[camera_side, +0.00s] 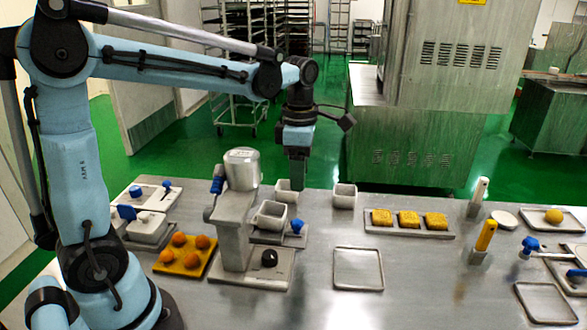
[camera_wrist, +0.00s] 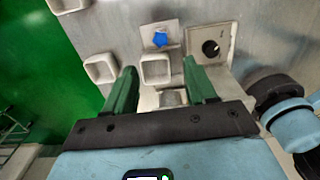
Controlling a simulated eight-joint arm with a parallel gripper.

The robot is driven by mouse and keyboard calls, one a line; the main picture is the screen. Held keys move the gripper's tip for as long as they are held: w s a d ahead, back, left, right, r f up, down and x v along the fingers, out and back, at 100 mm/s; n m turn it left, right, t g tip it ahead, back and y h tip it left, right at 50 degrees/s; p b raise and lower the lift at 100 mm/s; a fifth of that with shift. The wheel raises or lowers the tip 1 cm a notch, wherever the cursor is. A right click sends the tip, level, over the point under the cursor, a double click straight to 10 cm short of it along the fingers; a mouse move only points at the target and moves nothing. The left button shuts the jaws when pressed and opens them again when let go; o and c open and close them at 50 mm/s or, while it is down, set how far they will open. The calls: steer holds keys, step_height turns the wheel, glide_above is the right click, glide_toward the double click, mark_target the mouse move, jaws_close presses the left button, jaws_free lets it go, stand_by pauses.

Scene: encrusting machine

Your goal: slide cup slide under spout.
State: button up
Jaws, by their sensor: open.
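The grey machine with the spout (camera_side: 240,175) stands left of centre in the side view, its base carrying a black knob (camera_side: 269,258). The cup slide (camera_side: 268,238) is a light plate at its right with a blue knob (camera_side: 297,227); a square, hollow white cup (camera_side: 270,216) stands on it. The wrist view shows the blue knob (camera_wrist: 160,38) and the cup (camera_wrist: 155,68) beyond and between the fingers. My gripper (camera_side: 298,186) points down behind the slide. In the wrist view, my gripper (camera_wrist: 160,66) is open, its green fingers apart. The spout's outlet is hard to make out.
Loose square cups stand behind the slide (camera_side: 287,186) and farther right (camera_side: 345,195). An orange tray (camera_side: 185,262) with several round balls lies left of the machine. An empty tray (camera_side: 358,268) lies right. A tray of yellow blocks (camera_side: 409,231) is farther right.

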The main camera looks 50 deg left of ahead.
mark_target(298, 221)
steer(key=shift+w, duration=0.1)
steer(key=w+d+f+g+y, duration=0.1)
steer(key=w+d+g+y, duration=0.2)
steer(key=d, duration=0.1)
steer(key=x, duration=1.2)
steer(key=shift+a, duration=0.35)
steer(key=shift+w, duration=0.1)
jaws_close()
